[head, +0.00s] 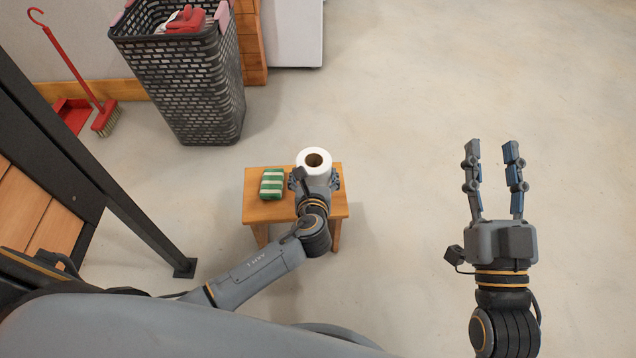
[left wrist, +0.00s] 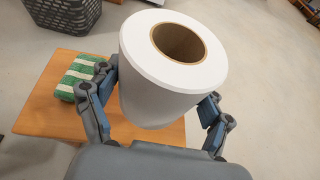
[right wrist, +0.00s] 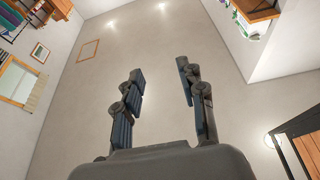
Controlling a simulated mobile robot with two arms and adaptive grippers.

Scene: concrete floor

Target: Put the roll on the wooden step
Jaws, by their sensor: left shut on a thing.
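The white roll (head: 314,163) is upright in my left gripper (head: 316,180), over the far right part of the wooden step (head: 270,215). In the left wrist view the roll (left wrist: 165,95) sits between the two fingers, with its brown core facing up. I cannot tell whether its base touches the step (left wrist: 45,110). My right gripper (head: 495,165) is open and empty, out over the floor to the right. Its spread fingers also show in the right wrist view (right wrist: 163,100).
A black post (head: 140,215) is at the left. A red broom and dustpan (head: 72,115) are at the back left. The right floor is clear.

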